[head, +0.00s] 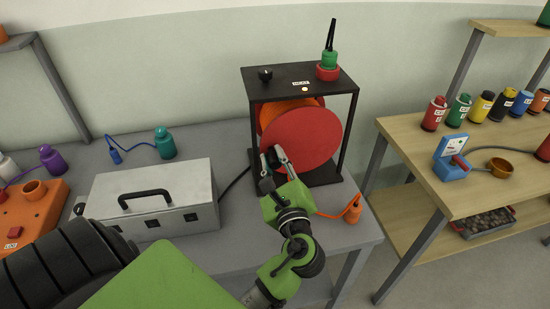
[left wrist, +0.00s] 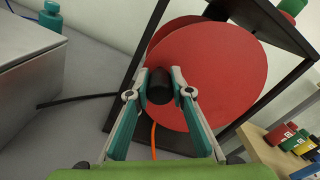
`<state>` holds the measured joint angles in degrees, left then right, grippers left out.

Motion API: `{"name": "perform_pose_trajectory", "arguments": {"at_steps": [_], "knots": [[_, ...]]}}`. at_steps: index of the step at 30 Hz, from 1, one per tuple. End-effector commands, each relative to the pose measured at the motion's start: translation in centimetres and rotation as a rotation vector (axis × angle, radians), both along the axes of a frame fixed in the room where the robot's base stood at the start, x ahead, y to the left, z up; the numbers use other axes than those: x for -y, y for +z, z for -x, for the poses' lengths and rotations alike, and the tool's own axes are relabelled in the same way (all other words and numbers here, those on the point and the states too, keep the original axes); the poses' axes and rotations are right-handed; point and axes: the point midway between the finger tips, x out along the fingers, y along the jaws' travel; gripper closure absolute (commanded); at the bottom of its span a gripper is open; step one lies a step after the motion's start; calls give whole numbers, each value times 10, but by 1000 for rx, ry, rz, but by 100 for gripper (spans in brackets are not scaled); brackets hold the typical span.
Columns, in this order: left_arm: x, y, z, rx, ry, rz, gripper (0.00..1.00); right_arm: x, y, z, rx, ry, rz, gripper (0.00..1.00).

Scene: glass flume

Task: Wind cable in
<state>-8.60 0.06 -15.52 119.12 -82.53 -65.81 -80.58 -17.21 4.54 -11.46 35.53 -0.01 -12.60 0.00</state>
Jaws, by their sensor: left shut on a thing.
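A cable reel with red discs (head: 308,140) stands inside a black open frame (head: 342,143) on the grey table. The red disc faces me and also fills the upper middle of the left wrist view (left wrist: 215,62). My left gripper (head: 276,160) is shut on a black crank handle (left wrist: 159,87) that sticks out at the disc's lower left. An orange cable (left wrist: 153,136) shows below the handle in the left wrist view. In the head view the orange cable runs right to an orange plug (head: 353,209) lying near the table's front edge. My right gripper is not in view.
A silver case (head: 150,198) stands left of the reel, with a black cable (head: 234,183) between them. A green and red connector (head: 328,68) and a black knob (head: 265,74) sit on the frame top. A wooden bench (head: 415,140) with several coloured bottles stands to the right.

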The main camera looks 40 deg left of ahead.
Motion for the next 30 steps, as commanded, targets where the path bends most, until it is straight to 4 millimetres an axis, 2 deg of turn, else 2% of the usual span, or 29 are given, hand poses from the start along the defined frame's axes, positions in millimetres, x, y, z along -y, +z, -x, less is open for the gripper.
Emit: {"name": "perform_pose_trajectory", "arguments": {"at_steps": [7, 23, 24, 25, 26, 30], "knots": [[-1, -9, 0, 74, 2, 61, 100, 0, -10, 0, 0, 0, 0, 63], [-1, -10, 0, 96, 1, 80, 100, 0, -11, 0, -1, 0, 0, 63], [-1, -10, 0, 96, 1, 80, 75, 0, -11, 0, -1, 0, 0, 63], [0, -10, 0, 96, 1, 80, 67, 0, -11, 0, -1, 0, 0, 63], [0, -10, 0, 96, 1, 80, 63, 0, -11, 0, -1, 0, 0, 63], [0, -10, 0, 96, 1, 81, 63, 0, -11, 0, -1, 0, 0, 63]]}}
